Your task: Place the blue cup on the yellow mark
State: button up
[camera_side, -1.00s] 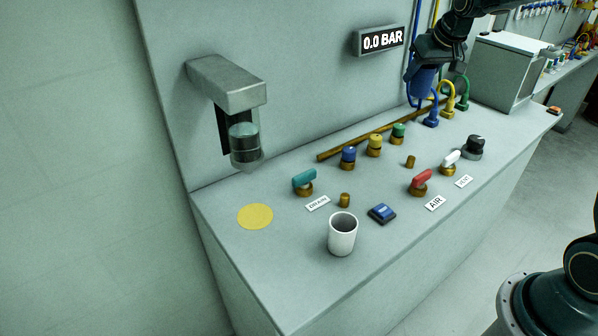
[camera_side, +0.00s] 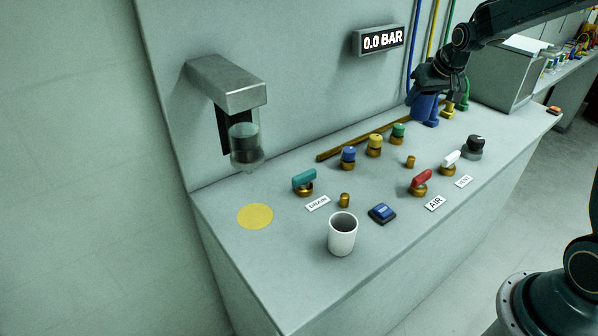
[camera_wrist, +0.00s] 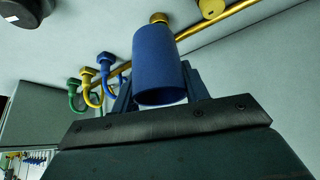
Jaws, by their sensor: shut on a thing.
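The blue cup (camera_side: 425,108) is between the fingers of my gripper (camera_side: 430,88), at the back right of the bench. It also fills the upper middle of the wrist view (camera_wrist: 158,70). My gripper is shut on it, with the fingers on both sides of the cup. The cup hangs low near the hose plugs; I cannot tell whether it touches the bench. The yellow mark (camera_side: 255,216) is a flat, bare disc at the bench's left end, far from the cup.
A white cup (camera_side: 342,235) stands near the front edge. Valves and knobs (camera_side: 375,145), a blue button (camera_side: 382,213) and a brass pipe (camera_side: 350,144) lie between cup and mark. A dispenser (camera_side: 230,85) overhangs behind the mark. Hose plugs (camera_side: 447,108) are beside the cup.

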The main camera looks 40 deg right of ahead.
jog(key=shift+f, duration=5.85)
jog(key=shift+f, duration=0.1)
jog(key=o, duration=1)
jog(key=shift+v, duration=0.85)
jog(key=v, duration=1)
jog(key=shift+r, duration=0.3)
jog(key=shift+a, duration=0.1)
